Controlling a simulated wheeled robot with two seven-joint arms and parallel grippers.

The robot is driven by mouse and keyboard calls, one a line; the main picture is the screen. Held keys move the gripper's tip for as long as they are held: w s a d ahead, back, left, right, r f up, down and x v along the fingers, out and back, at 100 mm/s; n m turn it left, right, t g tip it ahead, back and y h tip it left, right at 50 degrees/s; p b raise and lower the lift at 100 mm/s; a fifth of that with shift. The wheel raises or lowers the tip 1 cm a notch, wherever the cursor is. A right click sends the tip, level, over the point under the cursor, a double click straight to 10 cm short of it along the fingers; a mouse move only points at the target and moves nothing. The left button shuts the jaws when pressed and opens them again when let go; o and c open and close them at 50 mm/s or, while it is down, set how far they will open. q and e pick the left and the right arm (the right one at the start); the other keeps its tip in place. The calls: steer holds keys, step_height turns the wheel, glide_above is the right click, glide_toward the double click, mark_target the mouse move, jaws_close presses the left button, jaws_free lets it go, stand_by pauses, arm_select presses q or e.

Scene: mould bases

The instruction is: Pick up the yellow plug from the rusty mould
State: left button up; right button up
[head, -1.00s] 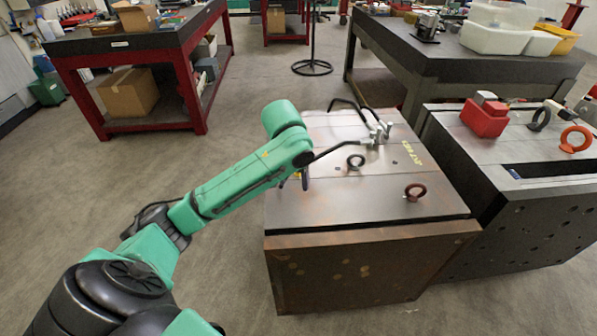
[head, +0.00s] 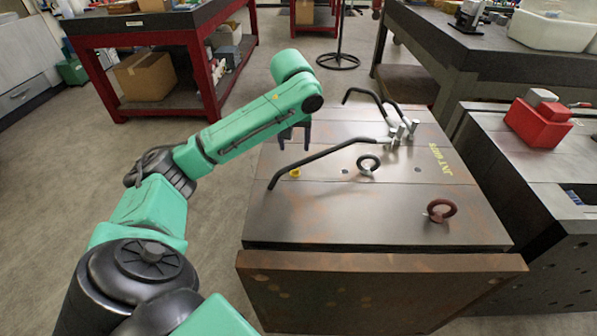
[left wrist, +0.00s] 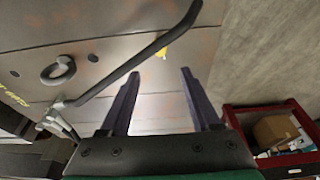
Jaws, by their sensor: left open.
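The yellow plug (head: 295,173) is a small bright piece on the top face of the rusty mould (head: 370,225), near its left edge and beside the tip of a bent black handle. It also shows in the left wrist view (left wrist: 161,52), close to the black bar. My left gripper (head: 294,147) hangs above the mould's left side, just beyond the plug in the head view. In the left wrist view its two dark fingers (left wrist: 155,85) are spread with nothing between them, and the plug lies ahead of the tips. My right gripper is not in view.
A long black bent bar (head: 325,158) passes close to the plug. A dark lifting eye (head: 368,165) and a rusty one (head: 440,211) stand on the mould. Another mould with a red box (head: 540,122) is at the right. A red-framed bench (head: 208,75) stands behind.

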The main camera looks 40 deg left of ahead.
mark_target(295, 168)
arm_select(q)
steer(key=x, duration=1)
steer(key=shift+s+f, duration=0.1)
steer(key=shift+f, duration=0.15)
jaws_close()
